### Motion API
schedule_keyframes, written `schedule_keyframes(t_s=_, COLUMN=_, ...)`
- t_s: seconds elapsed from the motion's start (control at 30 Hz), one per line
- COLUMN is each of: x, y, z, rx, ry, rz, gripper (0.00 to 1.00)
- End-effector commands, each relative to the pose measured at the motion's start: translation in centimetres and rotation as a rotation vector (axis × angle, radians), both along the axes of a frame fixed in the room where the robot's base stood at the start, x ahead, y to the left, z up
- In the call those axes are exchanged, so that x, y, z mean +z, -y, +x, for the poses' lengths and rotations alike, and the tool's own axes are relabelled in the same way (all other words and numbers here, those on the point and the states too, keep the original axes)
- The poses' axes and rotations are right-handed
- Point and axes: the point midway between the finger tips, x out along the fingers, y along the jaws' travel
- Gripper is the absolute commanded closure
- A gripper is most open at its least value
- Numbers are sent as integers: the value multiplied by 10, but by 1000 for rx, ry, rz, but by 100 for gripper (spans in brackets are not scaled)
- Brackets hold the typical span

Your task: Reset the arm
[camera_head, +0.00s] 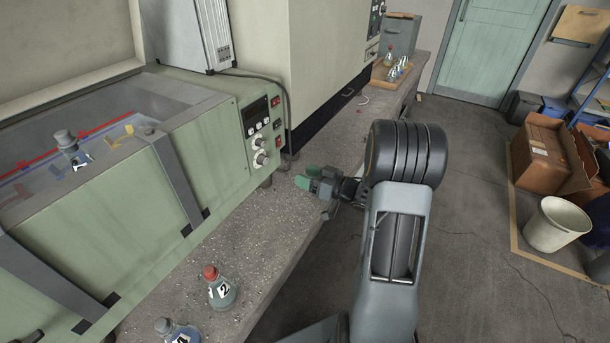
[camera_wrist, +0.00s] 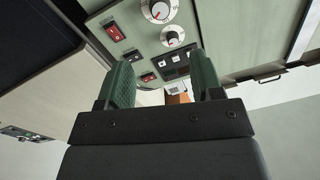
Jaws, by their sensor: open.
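My gripper (camera_head: 308,178) is above the concrete bench (camera_head: 240,245), near its front edge and close to the control panel of the green water bath (camera_head: 85,215). Its two green fingers are apart with nothing held between them. In the wrist view my gripper (camera_wrist: 165,85) also shows spread fingers. The panel's dials and red switches (camera_wrist: 114,32) lie beyond the fingertips there. My arm reaches in from the lower right of the head view.
A red-capped flask (camera_head: 221,290) and a grey-capped flask (camera_head: 178,332) stand on the near bench. Another bottle (camera_head: 72,150) is inside the bath. Several flasks sit in a wooden tray (camera_head: 378,72) at the far end. A white bin (camera_head: 556,224) and boxes (camera_head: 545,155) stand on the floor at right.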

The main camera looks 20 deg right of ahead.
Motion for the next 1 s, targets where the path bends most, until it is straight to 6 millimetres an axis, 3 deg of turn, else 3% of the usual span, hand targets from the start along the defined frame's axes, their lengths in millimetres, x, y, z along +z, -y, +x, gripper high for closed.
schedule_keyframes(t_s=0.37, x=-2, y=0, z=1, rx=-5, ry=3, rz=-23, gripper=40)
schedule_keyframes(t_s=0.53, x=-32, y=22, z=11, rx=-139, ry=-91, rz=-180, gripper=40)
schedule_keyframes(t_s=0.67, x=-70, y=62, z=10, rx=-357, ry=-281, rz=-362, gripper=40)
schedule_keyframes(t_s=0.83, x=-75, y=100, z=-18, rx=-602, ry=-578, rz=-584, gripper=40)
schedule_keyframes(t_s=0.93, x=-61, y=102, z=-47, rx=-690, ry=-766, rz=-665, gripper=40)
schedule_keyframes(t_s=1.0, x=-47, y=94, z=-71, rx=-724, ry=-900, rz=-695, gripper=40)
